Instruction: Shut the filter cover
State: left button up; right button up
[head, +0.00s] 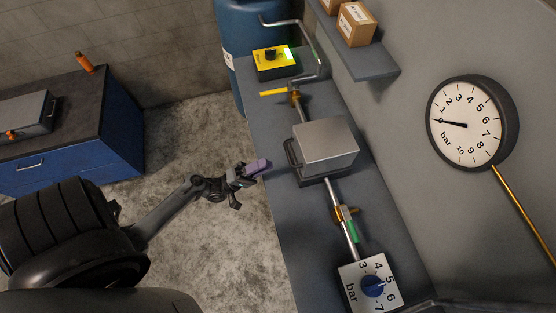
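The filter housing is a grey metal box (326,146) with a dark handle (292,154) on its left side. It sits on the grey bench in line with the pipe. Its top looks flat, and I cannot tell whether its cover stands slightly open. My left gripper (252,182) is over the floor, left of the bench edge and apart from the handle. My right gripper is not in view.
The bench (270,140) also bears a yellow box (271,67), a yellow-handled valve (274,93), a green-handled valve (353,231) and a dial box (354,296). A gauge (466,123) hangs on the right wall. A blue cabinet (118,150) stands left. The floor between is clear.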

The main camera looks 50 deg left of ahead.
pick_arm(q)
jog(key=shift+s+a+r, duration=0.1)
jog(key=shift+s+a, duration=0.3)
jog(key=shift+s, duration=0.4)
jog(key=shift+s+a, duration=0.4)
jog(key=shift+s, duration=0.4)
jog(key=shift+s+a+r, duration=0.1)
jog(key=shift+s+a, duration=0.3)
jog(key=shift+s, duration=0.4)
